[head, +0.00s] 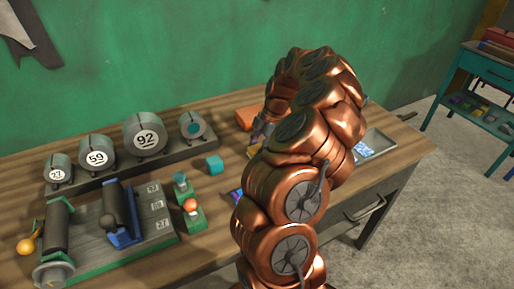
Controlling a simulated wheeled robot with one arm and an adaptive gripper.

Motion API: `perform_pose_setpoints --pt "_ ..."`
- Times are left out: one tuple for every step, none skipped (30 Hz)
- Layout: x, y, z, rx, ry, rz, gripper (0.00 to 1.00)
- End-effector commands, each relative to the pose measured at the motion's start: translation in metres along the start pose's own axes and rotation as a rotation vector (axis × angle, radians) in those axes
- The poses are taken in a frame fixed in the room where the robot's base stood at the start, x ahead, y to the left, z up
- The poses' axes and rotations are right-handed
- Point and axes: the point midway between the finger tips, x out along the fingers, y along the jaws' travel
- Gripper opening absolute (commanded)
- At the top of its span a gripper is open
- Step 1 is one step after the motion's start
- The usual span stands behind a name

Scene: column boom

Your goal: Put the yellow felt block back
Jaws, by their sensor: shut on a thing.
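A small part of the yellow felt block (253,152) shows beside my copper arm, low over the table or on it; I cannot tell which. My gripper (257,142) is just above it, mostly hidden behind my arm, and its dark fingers are shut on the block. The rest of the block is hidden. An orange block (246,118) lies on the wooden table just behind my gripper.
A rack (125,163) with several numbered grey cylinders is at the back left. A rollered board (160,228) and two small green stands are in front. A grey tray (384,142) is at right, partly hidden.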

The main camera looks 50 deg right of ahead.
Motion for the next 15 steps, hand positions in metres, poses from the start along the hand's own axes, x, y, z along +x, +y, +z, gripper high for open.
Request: perform_pose_setpoints --pt "0.0002 0.0000 0.0001 0.000 0.000 0.000 0.14" --pt "0.0005 0.0000 0.0002 0.000 0.000 0.000 0.14" --pt "0.0014 0.0000 0.0006 0.000 0.000 0.000 0.14" --pt "0.0022 0.0000 0.0010 0.000 0.000 0.000 0.14" --pt "0.0029 0.0000 0.0012 0.000 0.000 0.000 0.14" --pt "0.0036 -0.0001 0.0016 0.000 0.000 0.000 0.14" --pt "0.0033 -0.0001 0.0015 0.000 0.000 0.000 0.47" --pt "0.0025 -0.0001 0.0012 0.000 0.000 0.000 0.50" --pt "0.0024 -0.0001 0.0011 0.001 0.000 0.000 0.54" --pt "0.0024 -0.0002 0.0011 0.001 0.000 -0.001 0.57" --pt "0.0024 -0.0001 0.0011 0.000 0.000 -0.001 0.61" --pt "0.0024 -0.0001 0.0011 0.000 0.000 -0.001 0.65" --pt "0.0024 -0.0001 0.0011 0.000 0.000 -0.001 0.68" --pt "0.0024 -0.0001 0.0011 0.000 0.000 -0.001 0.71" --pt "0.0023 -0.0001 0.0011 0.000 0.000 -0.001 0.71"
